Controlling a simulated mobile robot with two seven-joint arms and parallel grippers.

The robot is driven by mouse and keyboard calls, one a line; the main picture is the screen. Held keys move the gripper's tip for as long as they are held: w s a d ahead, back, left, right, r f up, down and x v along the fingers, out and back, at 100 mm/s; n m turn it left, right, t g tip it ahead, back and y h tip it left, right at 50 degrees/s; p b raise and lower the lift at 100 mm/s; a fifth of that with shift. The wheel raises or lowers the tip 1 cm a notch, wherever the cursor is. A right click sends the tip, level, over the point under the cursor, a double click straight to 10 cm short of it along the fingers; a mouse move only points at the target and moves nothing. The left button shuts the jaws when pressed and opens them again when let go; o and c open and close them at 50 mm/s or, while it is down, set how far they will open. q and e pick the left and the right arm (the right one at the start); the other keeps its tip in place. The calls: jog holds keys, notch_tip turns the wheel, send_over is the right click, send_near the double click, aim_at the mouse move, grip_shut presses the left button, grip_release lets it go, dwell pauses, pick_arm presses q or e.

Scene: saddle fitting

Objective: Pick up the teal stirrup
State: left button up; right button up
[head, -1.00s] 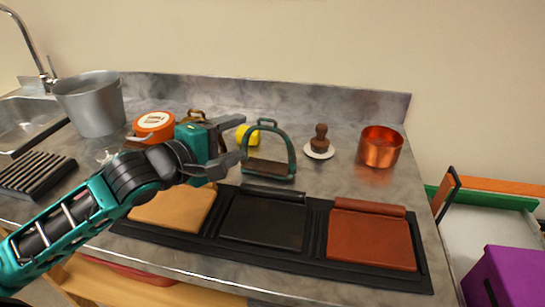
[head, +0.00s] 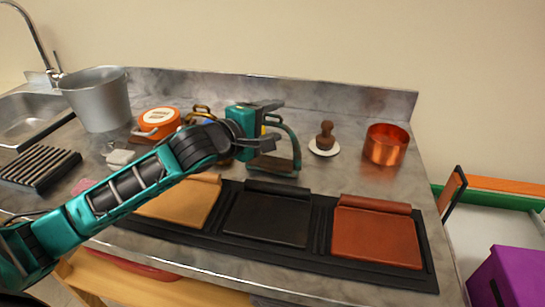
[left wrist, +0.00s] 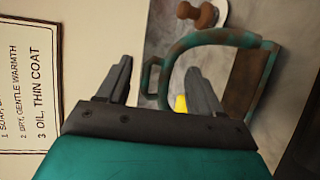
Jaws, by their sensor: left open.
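The teal stirrup (head: 295,146), with a worn arch and a brown tread, stands upright on the grey counter behind the black pad. My left gripper (head: 272,124) is open at its upper left part and hides some of the arch and its top loop. In the left wrist view the stirrup (left wrist: 215,37) lies just beyond the open fingers (left wrist: 159,68). Its small top loop shows between the fingertips. I cannot tell whether a finger touches it. My right gripper is not in view.
A brown-handled stamp on a white disc (head: 325,140) and a copper pot (head: 385,145) stand to the right. An orange pot (head: 158,121) and a steel pot (head: 98,100) stand left. Black, tan and red-brown leather pads lie in front on a dark mat (head: 318,230).

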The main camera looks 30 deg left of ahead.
pick_arm(q)
jog(key=shift+x, duration=1.2)
grip_shut()
jog(key=shift+r, duration=0.1)
